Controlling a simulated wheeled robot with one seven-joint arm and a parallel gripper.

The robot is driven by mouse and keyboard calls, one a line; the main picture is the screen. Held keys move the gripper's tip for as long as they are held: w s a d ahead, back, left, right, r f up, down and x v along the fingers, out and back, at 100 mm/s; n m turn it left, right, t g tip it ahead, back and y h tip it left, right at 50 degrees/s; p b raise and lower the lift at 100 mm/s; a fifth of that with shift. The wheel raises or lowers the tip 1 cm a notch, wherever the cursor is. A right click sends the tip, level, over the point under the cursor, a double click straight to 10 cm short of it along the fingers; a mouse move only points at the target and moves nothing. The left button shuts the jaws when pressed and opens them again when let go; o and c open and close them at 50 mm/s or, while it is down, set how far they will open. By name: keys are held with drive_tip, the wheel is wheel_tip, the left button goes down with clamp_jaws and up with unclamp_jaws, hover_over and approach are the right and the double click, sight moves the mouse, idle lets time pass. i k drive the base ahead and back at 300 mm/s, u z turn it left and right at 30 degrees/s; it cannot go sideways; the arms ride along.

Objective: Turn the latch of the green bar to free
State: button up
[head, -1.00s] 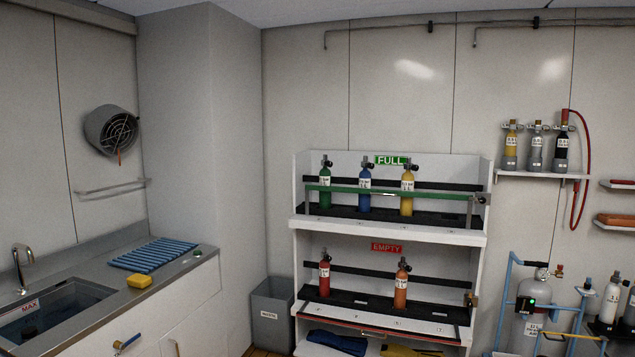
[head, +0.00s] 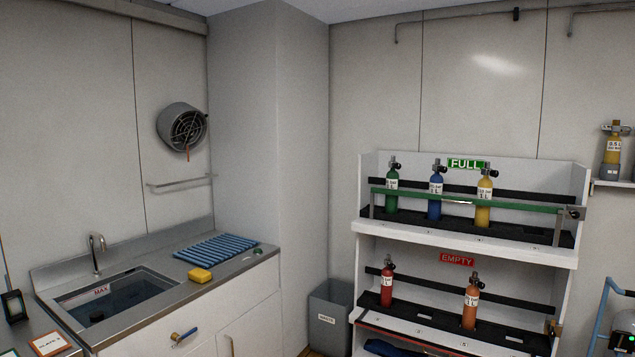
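The green bar (head: 465,201) runs across the front of the upper shelf, marked FULL, at the right in the head view. Its latch (head: 574,213) is a small dark part at the bar's right end, by the shelf's side wall. It is too small to tell how it is turned. Behind the bar stand a green cylinder (head: 391,190), a blue cylinder (head: 435,197) and a yellow cylinder (head: 484,203), all upright. My gripper is not in view.
The lower shelf, marked EMPTY (head: 457,259), holds a red cylinder (head: 387,284) and an orange cylinder (head: 470,306). A grey bin (head: 328,318) stands left of the rack. A counter with a sink (head: 115,295) and a yellow sponge (head: 200,275) fills the left.

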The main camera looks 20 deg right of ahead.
sight(574, 214)
drive_tip(key=u, duration=0.15)
drive_tip(key=i, duration=0.6)
drive_tip(key=z, duration=0.65)
drive_tip(key=i, duration=0.55)
drive_tip(key=z, duration=0.65)
